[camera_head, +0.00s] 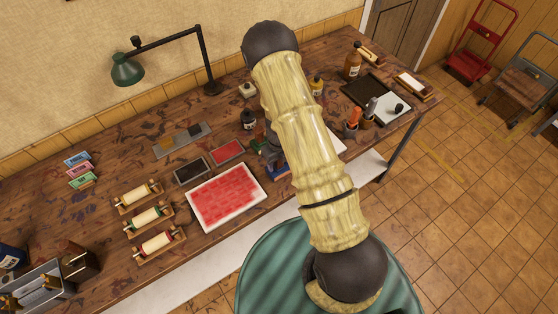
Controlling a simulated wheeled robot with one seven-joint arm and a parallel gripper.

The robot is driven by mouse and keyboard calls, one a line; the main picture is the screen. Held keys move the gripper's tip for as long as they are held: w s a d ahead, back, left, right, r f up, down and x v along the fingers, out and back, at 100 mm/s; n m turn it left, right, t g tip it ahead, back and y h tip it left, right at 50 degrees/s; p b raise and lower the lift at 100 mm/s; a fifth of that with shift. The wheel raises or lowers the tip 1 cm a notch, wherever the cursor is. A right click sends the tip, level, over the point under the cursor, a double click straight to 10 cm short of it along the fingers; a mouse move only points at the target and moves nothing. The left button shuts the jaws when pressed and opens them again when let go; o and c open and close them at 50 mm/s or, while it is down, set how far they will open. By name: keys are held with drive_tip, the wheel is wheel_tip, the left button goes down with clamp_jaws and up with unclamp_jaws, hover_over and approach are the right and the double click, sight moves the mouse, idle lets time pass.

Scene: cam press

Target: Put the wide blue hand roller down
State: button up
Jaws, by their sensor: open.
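A small blue thing (280,171), which looks like part of the wide blue hand roller, shows on the bench at the left edge of my arm. Most of it is hidden behind the arm, so I cannot tell how it lies. My gripper (268,151) shows only in part as a dark grey shape just above and beside the blue thing. It is open, but its fingertips are mostly hidden. I cannot tell whether it touches the blue thing.
A red-inked slab (226,196) lies left of the gripper, with a red tray (227,152) and a dark tray (192,171) behind it. Several rollers in wooden holders (155,243) stand further left. A green lamp (128,69) stands at the back. Bottles and tools crowd the right.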

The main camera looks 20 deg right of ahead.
drive_tip(key=shift+r, duration=0.15)
wheel_tip(320, 180, up, 12)
drive_tip(key=shift+b, duration=0.6)
drive_tip(key=shift+r, duration=0.1)
drive_tip(key=shift+s+r+n, duration=0.15)
drive_tip(key=shift+r+n, duration=0.1)
drive_tip(key=shift+n, duration=0.25)
drive_tip(key=s+r+n+t, duration=0.1)
drive_tip(key=s+r+n, duration=0.6)
drive_tip(key=n, duration=0.8)
drive_tip(key=s+r+n+t, duration=0.1)
drive_tip(key=s+r+n, duration=0.6)
drive_tip(key=n, duration=0.9)
wheel_tip(320, 180, up, 2)
drive_tip(key=shift+t, duration=0.3)
